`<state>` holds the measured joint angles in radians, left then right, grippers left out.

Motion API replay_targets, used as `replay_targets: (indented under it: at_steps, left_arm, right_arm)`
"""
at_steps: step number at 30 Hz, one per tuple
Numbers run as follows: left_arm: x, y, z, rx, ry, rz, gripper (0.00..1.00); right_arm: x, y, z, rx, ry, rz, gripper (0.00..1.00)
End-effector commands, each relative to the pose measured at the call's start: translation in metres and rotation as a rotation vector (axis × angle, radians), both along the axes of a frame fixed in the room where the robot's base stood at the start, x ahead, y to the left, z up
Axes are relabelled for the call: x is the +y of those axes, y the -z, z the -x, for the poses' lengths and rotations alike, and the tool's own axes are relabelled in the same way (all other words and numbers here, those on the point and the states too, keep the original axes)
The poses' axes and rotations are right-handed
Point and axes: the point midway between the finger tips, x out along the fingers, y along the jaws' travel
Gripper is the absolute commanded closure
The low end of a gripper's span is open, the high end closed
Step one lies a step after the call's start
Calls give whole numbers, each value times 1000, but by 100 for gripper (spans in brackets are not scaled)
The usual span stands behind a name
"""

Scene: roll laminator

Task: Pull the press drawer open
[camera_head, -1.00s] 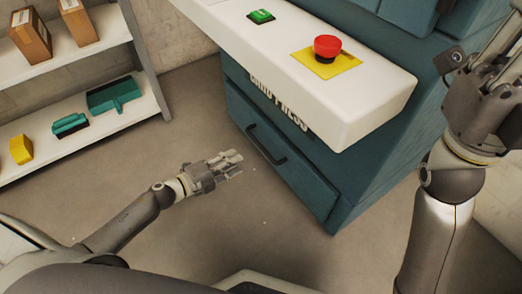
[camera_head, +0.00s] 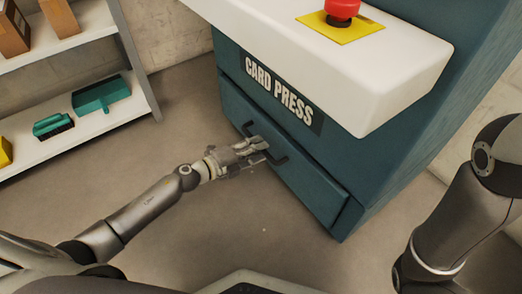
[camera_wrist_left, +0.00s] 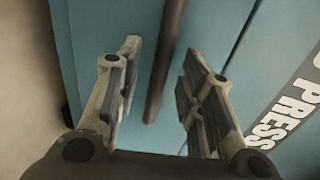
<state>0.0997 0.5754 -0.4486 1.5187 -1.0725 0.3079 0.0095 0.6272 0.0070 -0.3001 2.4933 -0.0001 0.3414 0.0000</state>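The teal press drawer (camera_head: 312,187) is low in the front of the card press, under the white "CARD PRESS" label, and looks shut. Its dark bar handle (camera_head: 281,160) is partly hidden by my left gripper (camera_head: 264,151). In the left wrist view the open fingers of my left gripper (camera_wrist_left: 162,50) stand on either side of the handle (camera_wrist_left: 165,62). A gap shows between the bar and each finger, so the gripper is not closed on it. My right arm shows at the right of the head view, but its gripper is out of frame.
The press's white control ledge (camera_head: 390,75) juts out above the drawer, with a red button (camera_head: 342,9) on a yellow plate. A shelf (camera_head: 140,108) with boxes and teal tools stands at the left. The floor (camera_head: 215,240) before the drawer is clear.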

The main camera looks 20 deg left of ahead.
Motion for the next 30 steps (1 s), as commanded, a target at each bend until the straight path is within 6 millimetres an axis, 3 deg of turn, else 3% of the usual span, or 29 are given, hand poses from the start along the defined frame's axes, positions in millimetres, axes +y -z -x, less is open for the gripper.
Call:
replay_targets:
  at_steps: [6, 16, 24, 30]
  left_arm:
    - [-11, 5, -14, 1, 0, -1, 65]
    - [-12, 4, -16, 1, 0, -1, 65]
    - [-12, 4, -16, 1, 0, -1, 98]
    - [-12, 4, -15, 1, 0, -1, 100]
  right_arm:
    - [0, 0, 8, -24, 1, 1, 100]
    - [1, -1, 9, -24, 1, 2, 100]
    - [1, -1, 9, -25, 1, 2, 100]
    - [1, -1, 9, -25, 1, 2, 100]
